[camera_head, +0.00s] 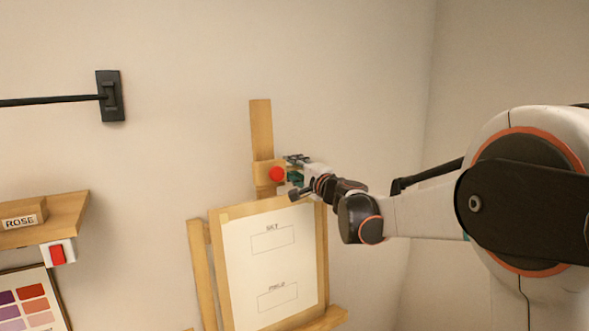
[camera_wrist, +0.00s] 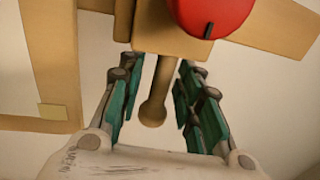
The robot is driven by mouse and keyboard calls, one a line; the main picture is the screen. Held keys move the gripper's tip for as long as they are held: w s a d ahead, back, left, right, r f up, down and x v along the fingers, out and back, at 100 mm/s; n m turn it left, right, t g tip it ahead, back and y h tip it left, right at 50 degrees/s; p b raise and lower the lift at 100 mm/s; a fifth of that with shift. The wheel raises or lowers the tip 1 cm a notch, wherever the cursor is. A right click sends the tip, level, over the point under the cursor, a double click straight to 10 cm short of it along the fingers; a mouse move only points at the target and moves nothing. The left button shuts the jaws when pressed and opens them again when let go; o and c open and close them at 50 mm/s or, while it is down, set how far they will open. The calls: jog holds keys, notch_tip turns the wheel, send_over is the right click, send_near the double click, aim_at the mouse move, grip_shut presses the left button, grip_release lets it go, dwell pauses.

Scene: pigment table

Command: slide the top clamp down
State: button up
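The top clamp (camera_head: 263,168) is a wooden block with a round red knob (camera_head: 277,174), set on the easel's upright mast (camera_head: 261,125). It sits a little above the board (camera_head: 271,258). In the wrist view the clamp block (camera_wrist: 172,36) and red knob (camera_wrist: 212,12) are at the top. A wooden peg with a round end (camera_wrist: 153,112) sticks out from the block. My gripper (camera_head: 296,172) is at the clamp's right side. In the wrist view its green-padded fingers (camera_wrist: 157,70) are open, one on each side of the peg, with visible gaps.
The board carries a white sheet with two outlined boxes and rests on the easel's lower ledge (camera_head: 327,318). At the left are a wooden shelf (camera_head: 60,220) labelled ROSE, a red switch (camera_head: 57,254) and a colour chart (camera_head: 32,301). A black wall bracket (camera_head: 110,96) is at upper left.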

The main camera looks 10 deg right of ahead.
grip_shut()
jog(key=f+b, duration=0.1)
jog(key=f, duration=0.1)
jog(key=f+b, duration=0.2)
jog(key=shift+s+f, duration=0.2)
jog(key=shift+f, duration=0.15)
jog(key=shift+o, duration=0.9)
grip_release()
jog(key=shift+d, duration=0.1)
jog(key=shift+o, duration=0.4)
jog(key=shift+d, duration=0.1)
jog(key=shift+r, duration=0.1)
